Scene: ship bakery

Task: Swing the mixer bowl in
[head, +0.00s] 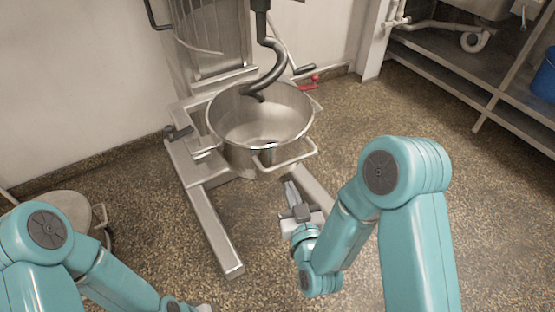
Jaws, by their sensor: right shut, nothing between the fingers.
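The steel mixer bowl (228,122) sits on the mixer's frame at the centre, open side up. A loop handle (301,158) sticks out from its front right side. The dark dough hook (268,75) hangs from above, its curved end over the bowl's far rim area. My right gripper (290,187) is shut and empty, just below and in front of the bowl handle, and looks apart from it. My left arm comes in at the lower left, and its fingers are cut off by the bottom edge.
The mixer's leg (215,230) runs forward along the speckled floor. A red-handled lever (310,83) is behind the bowl at right. A round lidded container (62,206) stands at left. A steel shelf unit (455,70) and a blue bin (545,75) are at right. Floor between is clear.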

